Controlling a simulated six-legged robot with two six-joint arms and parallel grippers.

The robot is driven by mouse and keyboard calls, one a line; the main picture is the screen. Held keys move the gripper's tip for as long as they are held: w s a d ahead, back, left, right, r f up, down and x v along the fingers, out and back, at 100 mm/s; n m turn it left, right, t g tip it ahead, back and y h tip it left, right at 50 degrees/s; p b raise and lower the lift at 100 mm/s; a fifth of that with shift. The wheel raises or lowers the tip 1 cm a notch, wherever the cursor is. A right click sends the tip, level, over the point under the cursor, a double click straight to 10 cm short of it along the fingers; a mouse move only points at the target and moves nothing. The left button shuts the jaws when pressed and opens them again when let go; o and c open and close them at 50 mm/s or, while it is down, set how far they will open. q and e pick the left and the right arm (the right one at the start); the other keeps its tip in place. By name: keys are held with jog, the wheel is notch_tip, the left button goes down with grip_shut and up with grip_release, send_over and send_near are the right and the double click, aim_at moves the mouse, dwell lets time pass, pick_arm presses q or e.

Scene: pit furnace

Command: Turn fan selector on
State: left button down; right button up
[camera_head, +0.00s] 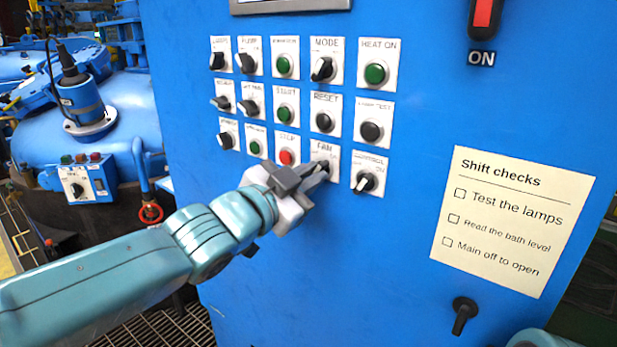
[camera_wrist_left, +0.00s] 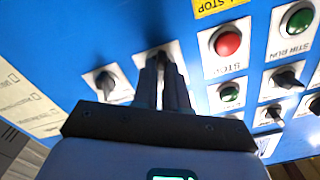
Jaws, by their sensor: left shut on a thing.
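The fan selector sits under the FAN label plate (camera_head: 325,149) in the bottom row of the blue panel. My left gripper (camera_head: 322,168) reaches it from the left, with its fingers shut on the selector's knob. The fingers hide most of the knob, so its angle cannot be read. In the left wrist view the two fingers of my left gripper (camera_wrist_left: 163,85) are close together over the fan plate (camera_wrist_left: 172,48). My right gripper is not in view.
The control selector (camera_head: 366,182) is close on the right, and the red stop button (camera_head: 286,157) is close on the left. Several more knobs and buttons fill the rows above. A shift checks sheet (camera_head: 512,220) and a black handle (camera_head: 464,312) are at the right.

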pick_arm(q)
jog(key=c, duration=1.2)
grip_release()
jog(key=shift+o, duration=0.2)
jog(key=shift+s, duration=0.1)
jog(key=p+v, duration=0.1)
jog(key=v, duration=1.5)
jog(key=shift+p, duration=0.35)
jog(key=shift+a+r, duration=0.1)
